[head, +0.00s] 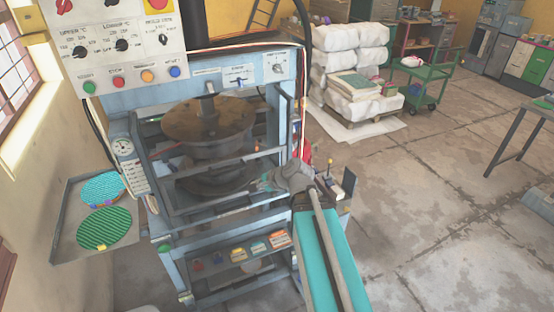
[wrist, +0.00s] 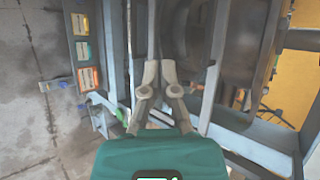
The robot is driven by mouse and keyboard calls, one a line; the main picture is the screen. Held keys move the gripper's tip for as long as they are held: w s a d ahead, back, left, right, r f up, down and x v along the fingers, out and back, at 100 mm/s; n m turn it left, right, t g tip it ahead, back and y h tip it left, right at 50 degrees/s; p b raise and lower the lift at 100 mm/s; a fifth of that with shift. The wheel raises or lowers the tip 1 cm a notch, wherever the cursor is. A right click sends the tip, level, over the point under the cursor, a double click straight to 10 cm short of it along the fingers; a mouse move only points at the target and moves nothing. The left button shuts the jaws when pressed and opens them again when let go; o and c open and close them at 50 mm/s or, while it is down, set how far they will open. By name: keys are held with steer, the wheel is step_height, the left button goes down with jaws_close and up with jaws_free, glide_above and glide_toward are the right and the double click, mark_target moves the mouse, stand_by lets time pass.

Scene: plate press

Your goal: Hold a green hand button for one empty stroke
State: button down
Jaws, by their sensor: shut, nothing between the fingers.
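The press (head: 285,110) is a light blue frame with a round dark plate stack (head: 208,118) inside. A green button (head: 164,247) sits on the left end of its front rail, below the stack. Another green button (head: 89,88) is on the upper control panel (head: 125,45). My gripper (head: 259,184) is at the front right of the press, by the grey guard bars, and away from both green buttons. In the wrist view my gripper (wrist: 159,70) is shut and empty, its tips close together over a grey bar. A small green spot (wrist: 119,115) beside it is too blurred to identify.
A side tray (head: 62,235) with teal (head: 102,187) and green (head: 104,228) round plates is at left. Labelled boxes (head: 258,248) sit on a lower shelf. Wrapped white stacks (head: 335,70) and a green cart (head: 428,85) stand behind. The floor at right is mostly clear.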

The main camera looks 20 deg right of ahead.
steer(key=s+a+f+n+g+h, duration=0.3)
steer(key=s+f+n+g+h, duration=0.3)
steer(key=s+n, duration=0.5)
steer(key=shift+a+f+n+g, duration=0.4)
steer(key=shift+n+g, duration=0.7)
steer(key=shift+n, duration=0.5)
steer(key=shift+f, duration=0.1)
